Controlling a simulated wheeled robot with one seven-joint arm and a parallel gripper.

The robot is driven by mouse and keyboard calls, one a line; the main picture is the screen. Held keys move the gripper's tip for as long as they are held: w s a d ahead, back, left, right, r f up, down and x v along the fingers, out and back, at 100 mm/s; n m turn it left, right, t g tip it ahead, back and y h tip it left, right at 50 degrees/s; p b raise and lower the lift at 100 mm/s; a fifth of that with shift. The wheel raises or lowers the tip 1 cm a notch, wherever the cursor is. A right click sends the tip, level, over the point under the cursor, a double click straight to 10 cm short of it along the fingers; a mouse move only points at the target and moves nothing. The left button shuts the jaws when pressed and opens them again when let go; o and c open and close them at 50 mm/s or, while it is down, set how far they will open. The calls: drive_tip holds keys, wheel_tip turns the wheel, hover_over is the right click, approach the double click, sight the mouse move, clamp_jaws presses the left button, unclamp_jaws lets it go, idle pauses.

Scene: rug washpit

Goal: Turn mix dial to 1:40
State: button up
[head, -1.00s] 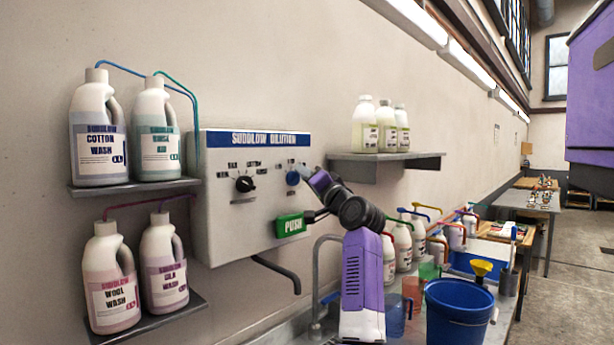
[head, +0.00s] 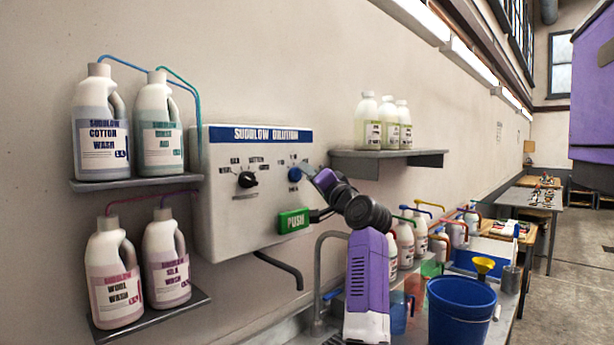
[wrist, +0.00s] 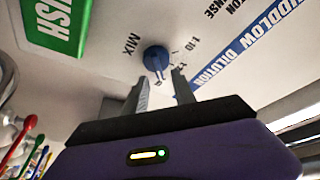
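The blue mix dial (head: 294,173) is on the right of the white Sudlow Dilution panel (head: 216,225). In the wrist view the dial (wrist: 156,58) has "MIX" on its left and "1:10" on its right. Other ratio marks below it are small and partly behind the fingers, so I cannot read its setting surely. My gripper (wrist: 160,76) is open, with its fingers apart and the tips just short of the dial, one toward each side. In the head view my gripper (head: 309,170) is at the dial's right edge. I cannot tell whether it touches.
A black selector knob (head: 247,180) is left of the dial, and a green PUSH button (head: 294,221) is below it. A shelf (head: 387,160) with white bottles is to the right. A grey tap (head: 320,270) and blue bucket (head: 460,315) are below.

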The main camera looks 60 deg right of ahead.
drive_tip(key=b+v, duration=0.2)
drive_tip(key=v, duration=0.4)
drive_tip(key=shift+s+a+f, duration=0.1)
drive_tip(key=shift+s+f, duration=0.1)
idle(0.4)
